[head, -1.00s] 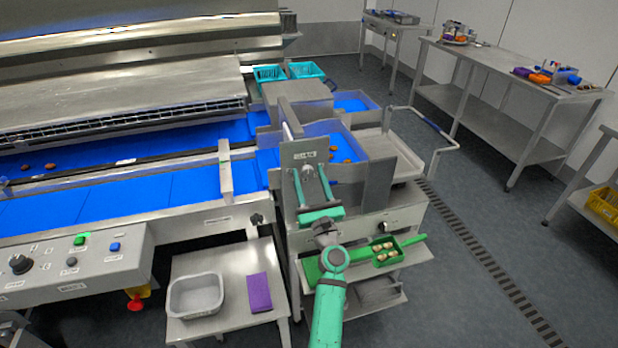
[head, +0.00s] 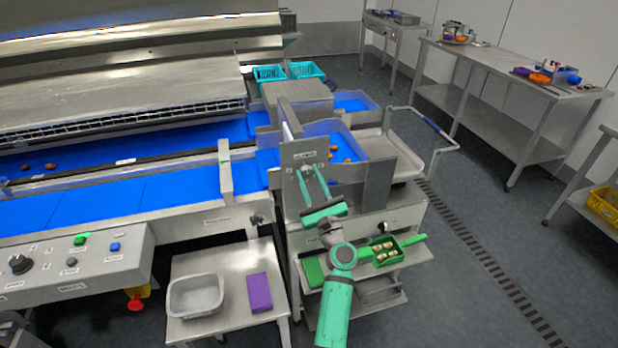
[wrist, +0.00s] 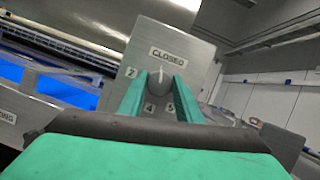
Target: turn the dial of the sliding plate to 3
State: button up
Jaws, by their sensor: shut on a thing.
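The sliding plate (wrist: 196,48) is an upright grey metal panel, also in the head view (head: 290,155) in front of the blue-lined bin. Its dial (wrist: 158,92) is a small grey knob with a pale mark near its top. A CLOSED label sits above the dial, a 2 at its left, and a 4 and a 5 below it. I cannot make out a 3 in the wrist view. My gripper (wrist: 161,80) has its two green fingers on either side of the dial, shut on it. In the head view my gripper (head: 308,171) is at the plate's face, tilted.
A green tray of dates (head: 384,251) lies on the shelf below, right of my arm. A grey tub (head: 196,295) and a purple block (head: 260,292) are on a low table at left. Blue conveyor belts run left. Open floor lies to the right.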

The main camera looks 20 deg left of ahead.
jog(key=n+g, duration=0.1)
jog(key=n, duration=0.2)
jog(key=n+g+y, duration=0.1)
jog(key=n+g, duration=0.1)
jog(key=n, duration=0.1)
jog(key=n+g+y, duration=0.1)
jog(key=n, duration=0.3)
jog(key=shift+r+g, duration=0.1)
jog(key=shift+g, duration=0.2)
jog(key=n+g, duration=0.1)
jog(key=n, duration=0.2)
jog(key=n+g, duration=0.1)
jog(key=n, duration=0.3)
jog(key=shift+d+r+h, duration=0.1)
jog(key=shift+h, duration=0.2)
jog(key=n, duration=0.2)
jog(key=n+g+h, duration=0.1)
jog(key=n, duration=0.2)
jog(key=shift+g+h, duration=0.3)
jog(key=n+h, duration=0.2)
jog(key=n, duration=0.1)
jog(key=shift+n, duration=0.4)
jog(key=shift+w, duration=0.1)
jog(key=o, duration=0.9)
jog(key=shift+o, duration=0.7)
jog(key=shift+d, duration=0.1)
